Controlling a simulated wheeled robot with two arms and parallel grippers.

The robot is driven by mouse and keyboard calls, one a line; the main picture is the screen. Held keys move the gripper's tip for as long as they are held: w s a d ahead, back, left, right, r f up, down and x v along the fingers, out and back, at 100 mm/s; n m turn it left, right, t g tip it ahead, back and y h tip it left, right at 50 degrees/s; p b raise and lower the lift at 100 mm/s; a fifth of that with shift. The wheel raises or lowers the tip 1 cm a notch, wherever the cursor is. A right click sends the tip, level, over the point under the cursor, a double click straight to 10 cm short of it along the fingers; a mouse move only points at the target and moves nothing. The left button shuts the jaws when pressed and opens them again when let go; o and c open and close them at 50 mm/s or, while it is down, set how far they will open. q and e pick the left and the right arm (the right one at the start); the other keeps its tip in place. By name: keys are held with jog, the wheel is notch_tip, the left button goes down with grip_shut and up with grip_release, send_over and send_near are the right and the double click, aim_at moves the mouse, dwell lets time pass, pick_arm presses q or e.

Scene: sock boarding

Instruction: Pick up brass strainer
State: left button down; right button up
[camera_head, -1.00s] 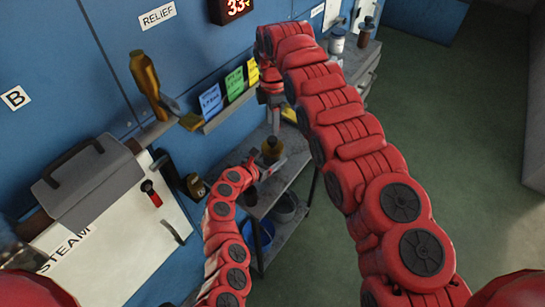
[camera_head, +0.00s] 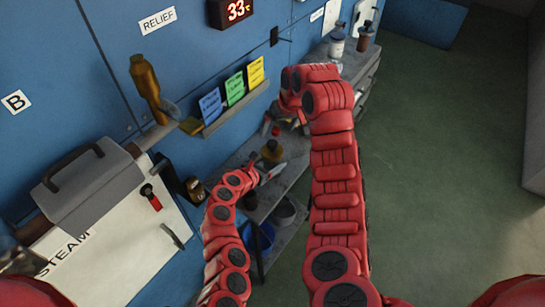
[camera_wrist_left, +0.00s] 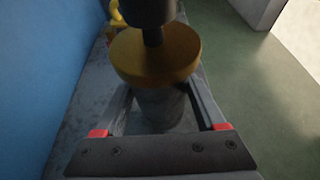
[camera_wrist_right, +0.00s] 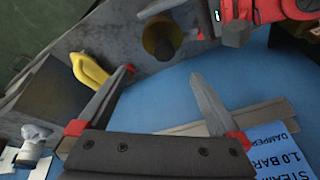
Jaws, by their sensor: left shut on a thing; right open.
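The brass strainer (camera_head: 272,151), a brass-coloured round body with a dark top, stands upright over the grey shelf. In the left wrist view its wide brass disc (camera_wrist_left: 155,58) sits above a grey cylinder between the fingers. My left gripper (camera_wrist_left: 160,108) is shut on it; the contact is partly hidden under the disc. The strainer also shows at the top of the right wrist view (camera_wrist_right: 161,38). My right gripper (camera_wrist_right: 162,75) is open and empty, pointing down near the shelf. In the head view my right gripper (camera_head: 288,122) is beyond the strainer, partly hidden by its arm.
A yellow curved object (camera_wrist_right: 88,70) lies near the right gripper's finger. Blue, green and yellow cards (camera_head: 234,88) stand on a wall ledge. A steam box (camera_head: 90,185) is at left, below a brass wall fitting (camera_head: 145,78). A blue bucket (camera_head: 260,236) sits lower. Floor at right is clear.

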aim_at(273, 144)
jog(key=s+r+m+t+h, duration=0.1)
jog(key=s+r+m+h, duration=0.1)
jog(key=s, duration=0.2)
jog(key=shift+a+x, duration=0.2)
jog(key=shift+x, duration=1.75)
jog(key=shift+a+x, duration=0.15)
jog(key=shift+x, duration=1.75)
jog(key=shift+a+x, duration=0.2)
jog(key=shift+x, duration=1.75)
jog(key=shift+w+r, duration=0.1)
jog(key=shift+w, duration=0.05)
jog(key=shift+c, duration=0.2)
grip_shut()
